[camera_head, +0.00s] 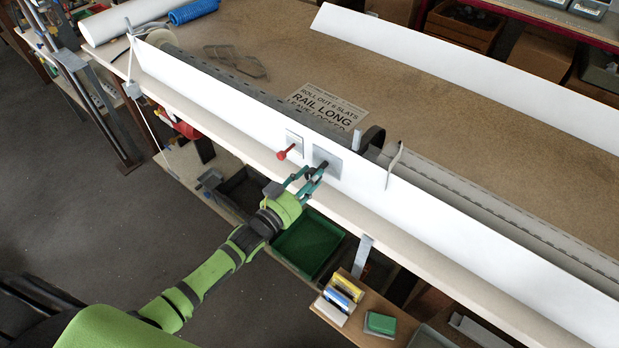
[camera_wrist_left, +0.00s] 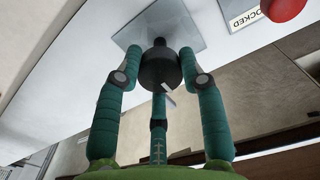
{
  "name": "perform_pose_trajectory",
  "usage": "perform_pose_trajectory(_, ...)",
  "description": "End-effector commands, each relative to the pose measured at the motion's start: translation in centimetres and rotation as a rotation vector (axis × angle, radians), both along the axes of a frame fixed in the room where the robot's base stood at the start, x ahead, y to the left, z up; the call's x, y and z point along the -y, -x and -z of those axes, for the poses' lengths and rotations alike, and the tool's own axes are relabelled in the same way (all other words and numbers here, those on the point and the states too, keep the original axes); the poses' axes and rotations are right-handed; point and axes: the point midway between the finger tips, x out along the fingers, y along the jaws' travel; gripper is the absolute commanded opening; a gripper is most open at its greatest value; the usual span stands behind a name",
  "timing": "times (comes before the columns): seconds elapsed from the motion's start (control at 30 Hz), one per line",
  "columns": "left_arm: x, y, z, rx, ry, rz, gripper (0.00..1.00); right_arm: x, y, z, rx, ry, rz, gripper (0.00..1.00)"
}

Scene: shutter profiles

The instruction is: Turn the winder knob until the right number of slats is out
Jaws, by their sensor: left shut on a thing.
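The dark winder knob (camera_wrist_left: 160,66) sticks out of a square grey plate (camera_head: 327,163) on the white front panel (camera_head: 450,218). My left gripper (camera_head: 319,170) is shut on the knob, with its teal fingers around it in the left wrist view. A grey slotted strip (camera_head: 490,194), apparently slats, runs behind the panel to the right. I cannot count slats. My right gripper is not in view.
A sign (camera_head: 327,103) on the bench reads "ROLL OUT 6 SLATS", "RAIL LONG", "LEAVE LOCKED", partly hidden by the panel. A green bin (camera_head: 307,243) and a wooden shelf (camera_head: 365,318) with small boxes lie below the bench edge. The floor at left is clear.

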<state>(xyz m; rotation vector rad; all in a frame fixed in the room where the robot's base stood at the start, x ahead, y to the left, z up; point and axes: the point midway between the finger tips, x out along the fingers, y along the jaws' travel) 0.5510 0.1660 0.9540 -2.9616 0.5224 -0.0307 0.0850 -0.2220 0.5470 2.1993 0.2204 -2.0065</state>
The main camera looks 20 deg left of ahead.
Motion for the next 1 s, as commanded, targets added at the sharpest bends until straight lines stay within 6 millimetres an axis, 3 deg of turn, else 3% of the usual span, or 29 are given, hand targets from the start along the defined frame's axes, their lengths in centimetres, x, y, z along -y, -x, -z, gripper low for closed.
perform_pose_trajectory(0.57,0.03,-0.2,-0.59,0.001,0.04,0.001,0.07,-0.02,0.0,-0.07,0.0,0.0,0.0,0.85)
perform_pose_trajectory(0.6,0.04,-0.21,-0.6,0.001,0.04,0.001,0.51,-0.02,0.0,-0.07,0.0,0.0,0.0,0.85)
perform_pose_trajectory(0.63,0.03,-0.2,-0.6,0.001,0.04,0.001,0.63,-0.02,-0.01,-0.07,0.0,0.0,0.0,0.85)
perform_pose_trajectory(1.0,-0.09,0.09,-0.21,-0.007,0.033,0.0,0.64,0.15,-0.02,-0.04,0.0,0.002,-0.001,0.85)
